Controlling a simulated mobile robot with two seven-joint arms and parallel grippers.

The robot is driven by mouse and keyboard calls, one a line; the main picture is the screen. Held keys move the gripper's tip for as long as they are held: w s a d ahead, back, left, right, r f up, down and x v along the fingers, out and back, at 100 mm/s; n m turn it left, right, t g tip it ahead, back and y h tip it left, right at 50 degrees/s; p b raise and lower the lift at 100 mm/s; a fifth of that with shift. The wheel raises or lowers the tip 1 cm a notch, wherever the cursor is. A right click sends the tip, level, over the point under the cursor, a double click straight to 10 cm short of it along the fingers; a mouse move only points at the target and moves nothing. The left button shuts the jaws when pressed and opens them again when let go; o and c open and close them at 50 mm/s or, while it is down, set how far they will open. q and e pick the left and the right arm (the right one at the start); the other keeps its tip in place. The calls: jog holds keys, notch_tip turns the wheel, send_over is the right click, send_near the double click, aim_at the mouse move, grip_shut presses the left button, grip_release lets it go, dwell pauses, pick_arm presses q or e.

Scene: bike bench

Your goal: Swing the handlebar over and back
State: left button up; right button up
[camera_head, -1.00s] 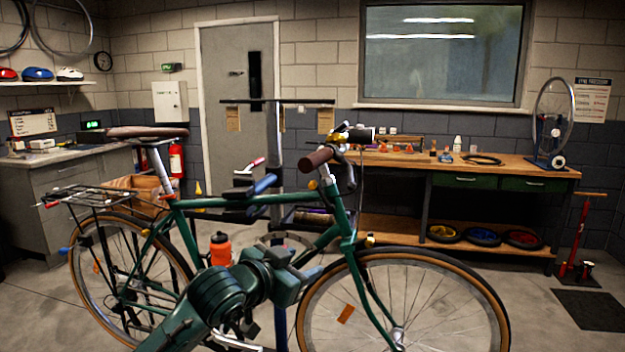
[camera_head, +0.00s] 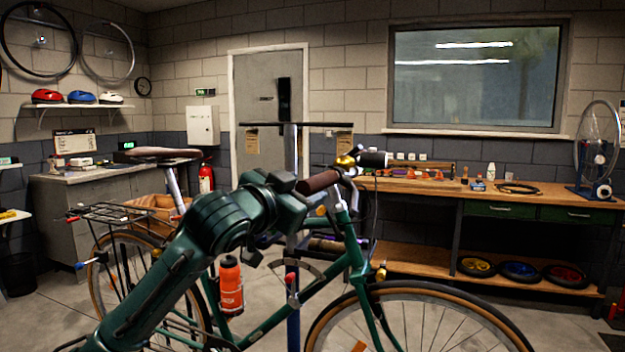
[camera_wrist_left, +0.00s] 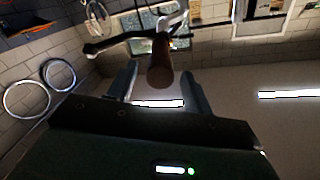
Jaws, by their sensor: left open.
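The handlebar of the green bicycle carries a brown grip (camera_head: 318,181) on the near side. Its far end has a dark grip (camera_head: 373,159), and a gold bell (camera_head: 346,161) sits between them. My left gripper (camera_head: 298,192) is raised beside the near grip, its fingers largely hidden by the wrist in the head view. In the left wrist view the gripper (camera_wrist_left: 158,88) is open, with the end of the brown grip (camera_wrist_left: 160,74) showing between its two fingers. Contact cannot be told. My right gripper is not in view.
The bicycle hangs on a repair stand (camera_head: 291,140). Its front wheel (camera_head: 420,290) is at the lower right, and an orange bottle (camera_head: 230,286) is on the frame below my arm. A wooden workbench (camera_head: 540,196) stands behind at the right.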

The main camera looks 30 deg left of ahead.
pick_arm(q)
jog(key=shift+w+a, duration=0.15)
jog(key=shift+w, duration=2)
grip_shut()
jog(key=shift+p, duration=0.35)
